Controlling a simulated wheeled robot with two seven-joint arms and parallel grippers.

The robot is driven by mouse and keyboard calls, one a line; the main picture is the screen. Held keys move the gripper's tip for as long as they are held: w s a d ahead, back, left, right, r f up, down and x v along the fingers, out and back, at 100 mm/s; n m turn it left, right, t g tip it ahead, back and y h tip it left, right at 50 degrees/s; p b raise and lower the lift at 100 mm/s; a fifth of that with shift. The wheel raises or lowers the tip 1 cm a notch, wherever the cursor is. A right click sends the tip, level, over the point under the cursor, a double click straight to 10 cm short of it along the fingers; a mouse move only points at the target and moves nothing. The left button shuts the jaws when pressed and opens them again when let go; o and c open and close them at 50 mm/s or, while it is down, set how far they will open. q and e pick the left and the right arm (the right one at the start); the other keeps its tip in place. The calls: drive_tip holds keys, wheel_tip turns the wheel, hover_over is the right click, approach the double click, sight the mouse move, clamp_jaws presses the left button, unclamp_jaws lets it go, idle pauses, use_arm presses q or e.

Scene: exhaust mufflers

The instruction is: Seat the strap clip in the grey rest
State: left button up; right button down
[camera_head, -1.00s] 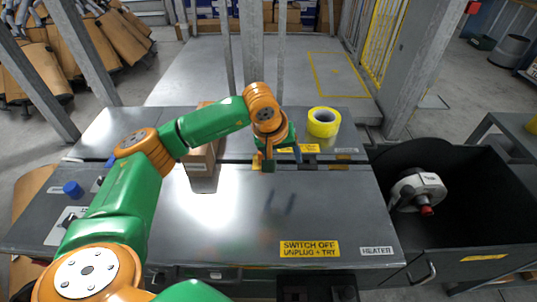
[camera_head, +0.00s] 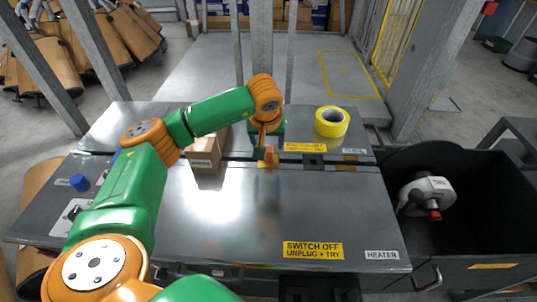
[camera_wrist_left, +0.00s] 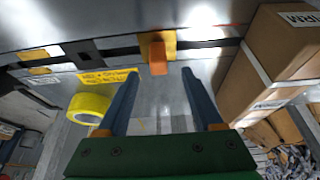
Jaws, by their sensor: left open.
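The strap clip (camera_head: 268,158), a small yellow and orange piece, sits at the dark gap across the grey metal top. In the left wrist view the clip (camera_wrist_left: 158,52) stands just beyond the fingertips, centred between them and not held. My left gripper (camera_wrist_left: 160,74) has its two blue fingers spread and empty. In the head view the left gripper (camera_head: 261,147) is beside the clip, its fingers mostly hidden. I cannot pick out the grey rest with certainty. My right gripper is out of view.
A cardboard box (camera_head: 205,158) stands close left of the clip. A yellow tape roll (camera_head: 332,121) lies to the right, behind a yellow label. A black bin (camera_head: 470,205) with a white and grey device (camera_head: 424,194) is at far right. The front of the metal top (camera_head: 220,235) is clear.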

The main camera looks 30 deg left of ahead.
sight(268, 150)
use_arm(q)
drive_tip(key=x, duration=0.5)
drive_tip(key=shift+f, duration=0.1)
drive_tip(key=shift+d, duration=0.1)
clamp_jaws()
